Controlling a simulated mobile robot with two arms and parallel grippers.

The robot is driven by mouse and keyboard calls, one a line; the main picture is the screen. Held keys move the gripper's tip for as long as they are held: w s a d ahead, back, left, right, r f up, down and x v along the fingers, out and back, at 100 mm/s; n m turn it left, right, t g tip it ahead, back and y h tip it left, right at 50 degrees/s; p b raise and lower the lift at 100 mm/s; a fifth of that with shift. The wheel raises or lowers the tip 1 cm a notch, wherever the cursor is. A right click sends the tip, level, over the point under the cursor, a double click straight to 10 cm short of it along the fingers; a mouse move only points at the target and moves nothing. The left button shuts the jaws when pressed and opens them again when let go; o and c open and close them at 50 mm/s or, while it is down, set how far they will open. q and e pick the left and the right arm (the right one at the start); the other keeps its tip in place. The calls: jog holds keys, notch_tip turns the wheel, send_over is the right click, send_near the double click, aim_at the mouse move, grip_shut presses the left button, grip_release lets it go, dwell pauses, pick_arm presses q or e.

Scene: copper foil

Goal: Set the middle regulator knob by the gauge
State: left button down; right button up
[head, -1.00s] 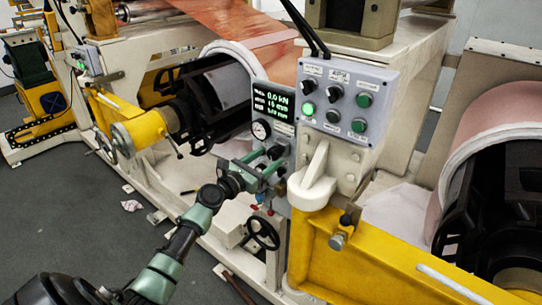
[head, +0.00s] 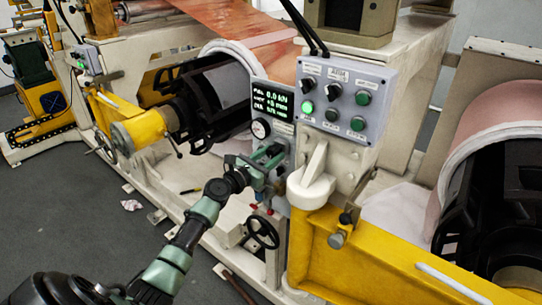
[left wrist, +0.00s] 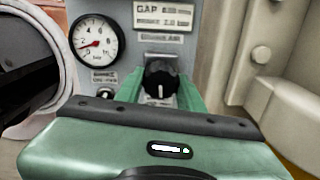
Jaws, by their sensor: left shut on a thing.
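My left gripper (head: 268,160) is at the grey regulator panel below the small display. In the left wrist view its green fingers (left wrist: 161,98) stand either side of a black knob (left wrist: 160,74), shut on it. This looks like the middle regulator knob; a white line on its front points down. The round white gauge (left wrist: 95,42) is up and left of the knob, its red needle pointing left and slightly down. The gauge (head: 261,128) also shows in the head view, just above the gripper. The gripper hides the panel's lower part. My right gripper is not in view.
A lit display (head: 271,101) sits above the gauge. A button box (head: 345,98) with a glowing green button is to the right. A black handwheel (head: 262,233) and a yellow arm (head: 380,255) lie below and right.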

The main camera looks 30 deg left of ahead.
pick_arm(q)
jog(key=m+b, duration=0.2)
jog(key=m, duration=0.3)
jog(key=shift+f, duration=0.15)
jog(key=m+b, duration=0.2)
jog(key=m, duration=0.2)
jog(key=shift+a+m+b, duration=0.15)
jog(key=shift+m+b, duration=0.15)
jog(key=m+b, duration=0.2)
jog(key=m, duration=0.3)
jog(key=shift+b, duration=0.35)
jog(key=m+b, duration=0.2)
jog(key=m, duration=0.2)
jog(key=shift+m, duration=0.4)
jog(key=m, duration=0.1)
jog(key=m+b, duration=0.1)
jog(key=m, duration=0.2)
jog(key=shift+r+m, duration=0.25)
jog(key=shift+m, duration=0.05)
jog(key=m+b, duration=0.1)
jog(key=m, duration=0.2)
jog(key=shift+r+m, duration=0.1)
jog(key=shift+m, duration=0.2)
jog(key=m, duration=0.3)
jog(key=shift+m, duration=0.4)
jog(key=shift+d+m+p, duration=0.2)
jog(key=shift+m+p, duration=0.25)
jog(key=shift+m, duration=1.65)
